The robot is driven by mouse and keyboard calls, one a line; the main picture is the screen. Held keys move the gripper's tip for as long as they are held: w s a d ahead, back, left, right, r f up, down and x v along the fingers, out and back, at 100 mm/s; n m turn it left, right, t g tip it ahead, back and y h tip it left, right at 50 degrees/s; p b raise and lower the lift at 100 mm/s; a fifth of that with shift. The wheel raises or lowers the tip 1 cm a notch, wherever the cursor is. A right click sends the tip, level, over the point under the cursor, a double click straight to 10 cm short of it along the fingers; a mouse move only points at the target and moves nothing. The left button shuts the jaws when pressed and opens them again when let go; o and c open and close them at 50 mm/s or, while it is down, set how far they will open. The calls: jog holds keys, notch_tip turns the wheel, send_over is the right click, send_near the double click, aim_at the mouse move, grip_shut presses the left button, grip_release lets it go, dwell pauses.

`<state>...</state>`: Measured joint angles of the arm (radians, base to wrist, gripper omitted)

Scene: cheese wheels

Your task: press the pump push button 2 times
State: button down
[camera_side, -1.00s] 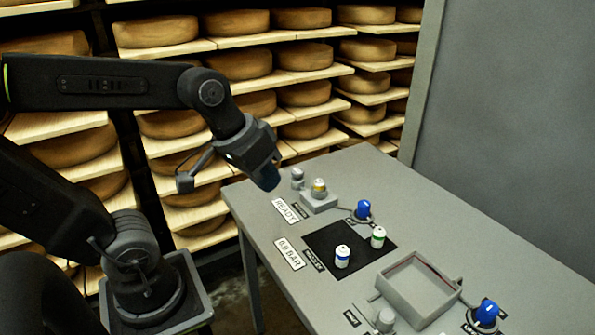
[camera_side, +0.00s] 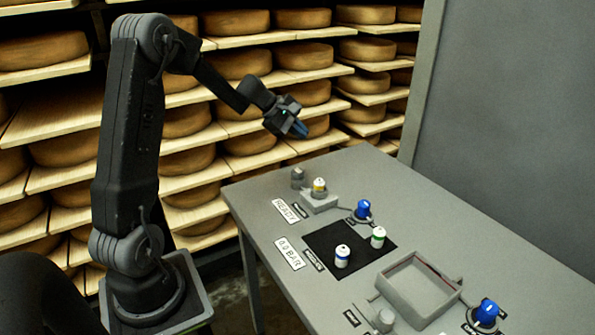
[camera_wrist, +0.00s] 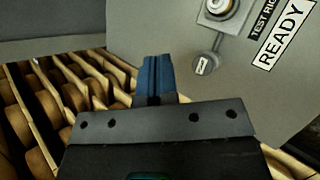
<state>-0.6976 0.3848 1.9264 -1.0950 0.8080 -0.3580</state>
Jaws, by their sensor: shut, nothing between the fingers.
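My gripper (camera_side: 299,129) is in the air above the back left corner of the table, in front of the cheese shelves. Its blue fingers (camera_wrist: 157,76) are shut with nothing between them, and they touch nothing. I cannot tell for sure which control is the pump push button. The candidates include a small grey knob-like part (camera_side: 297,177) at the table's back left, also in the wrist view (camera_wrist: 204,65), and another grey round part (camera_side: 385,319) at the front edge.
A yellow-banded vial (camera_side: 319,185) stands in a grey block. Two vials (camera_side: 342,256) (camera_side: 378,237) stand on a black mat (camera_side: 322,240). Blue knobs (camera_side: 363,209) (camera_side: 487,311) and an open tray (camera_side: 400,303) are farther right.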

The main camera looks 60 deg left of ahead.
jog(key=shift+w+a+f+n, duration=0.1)
jog(key=shift+a+f+n, duration=0.2)
jog(key=shift+a, duration=0.2)
jog(key=shift+w+a+f+n, duration=0.1)
jog(key=shift+a+f+n, duration=0.15)
jog(key=shift+a, duration=0.25)
jog(key=shift+f, duration=0.1)
send_near(303, 171)
jog(key=shift+w+d+f, duration=0.35)
jog(key=shift+w+f, duration=0.15)
jog(key=shift+w, duration=0.3)
jog(key=shift+w+d+f, duration=0.4)
jog(key=shift+w+f, duration=0.05)
jog(key=shift+w, duration=0.3)
jog(key=shift+w+d+f, duration=0.35)
jog(key=shift+w+f, duration=0.15)
jog(key=shift+w, duration=0.3)
jog(key=shift+f, duration=0.15)
jog(key=shift+f, duration=0.25)
jog(key=shift+f, duration=0.9)
dwell(0.6)
jog(key=shift+r, duration=1.35)
